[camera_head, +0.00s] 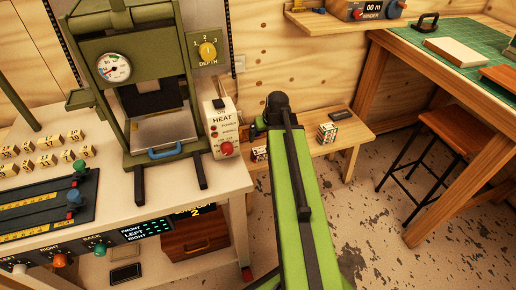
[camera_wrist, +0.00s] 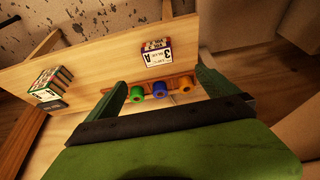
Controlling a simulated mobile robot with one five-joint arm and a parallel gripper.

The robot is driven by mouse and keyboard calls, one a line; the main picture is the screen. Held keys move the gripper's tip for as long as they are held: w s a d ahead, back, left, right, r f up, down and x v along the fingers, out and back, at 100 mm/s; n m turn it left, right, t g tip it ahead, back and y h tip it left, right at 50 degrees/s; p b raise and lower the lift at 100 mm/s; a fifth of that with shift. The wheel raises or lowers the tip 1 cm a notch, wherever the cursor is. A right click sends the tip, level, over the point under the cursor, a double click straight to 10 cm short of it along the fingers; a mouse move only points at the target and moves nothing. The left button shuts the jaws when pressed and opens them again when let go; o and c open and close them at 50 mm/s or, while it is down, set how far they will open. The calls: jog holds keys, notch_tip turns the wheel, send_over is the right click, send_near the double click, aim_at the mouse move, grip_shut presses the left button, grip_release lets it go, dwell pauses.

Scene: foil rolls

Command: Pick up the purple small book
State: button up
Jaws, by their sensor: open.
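I cannot make out a clearly purple small book in either view. In the wrist view, a small labelled block (camera_wrist: 157,51) with a white "3 A" face and dark, coloured edges lies on the low wooden bench; I cannot tell whether it is a book or a box. My gripper (camera_wrist: 161,78) is open and empty. Its green fingers are spread on either side of a rack of coloured rolls, with the labelled block beyond them. In the head view my arm (camera_head: 295,180) reaches over the low bench (camera_head: 348,137) and hides part of it.
Green (camera_wrist: 137,94), blue (camera_wrist: 159,90) and orange (camera_wrist: 180,84) rolls sit close between my fingers. A striped stack (camera_wrist: 50,84) stands to the left on the bench. A press (camera_head: 150,90) is left in the head view; a stool (camera_head: 455,135) and workbench are right.

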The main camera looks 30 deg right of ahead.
aim_at(261, 151)
jog(key=b+x, duration=1.6)
jog(key=x, duration=0.1)
jog(key=shift+w+d+f, duration=0.15)
jog(key=shift+d+f, duration=0.05)
jog(key=shift+d, duration=0.2)
jog(key=shift+r, duration=0.2)
jog(key=c, duration=1.5)
